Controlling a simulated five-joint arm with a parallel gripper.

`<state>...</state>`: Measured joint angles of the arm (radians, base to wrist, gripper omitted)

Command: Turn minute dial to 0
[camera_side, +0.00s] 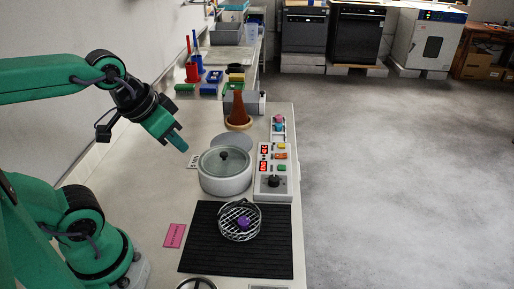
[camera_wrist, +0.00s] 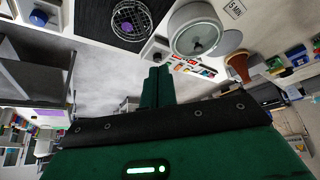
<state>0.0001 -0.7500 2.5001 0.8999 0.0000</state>
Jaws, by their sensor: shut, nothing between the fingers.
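The control panel (camera_side: 263,187) is a pale box on the bench, right of the pot, with red lit displays (camera_side: 264,150), coloured buttons and a black dial (camera_side: 273,182) near its front end. I cannot read the dial's marks or tell which control is the minute dial. My gripper (camera_side: 182,147) is shut and empty, in the air to the left of the pot and well away from the panel. In the wrist view my shut fingers (camera_wrist: 160,72) point up the picture, and the panel (camera_wrist: 190,66) shows partly beyond them.
A white pot with a glass lid (camera_side: 225,160) stands between my gripper and the panel. A wire basket (camera_side: 239,220) with a purple item sits on a black mat (camera_side: 205,255). A brown flask (camera_side: 238,108) stands behind the pot. A pink card (camera_side: 174,235) lies left of the mat.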

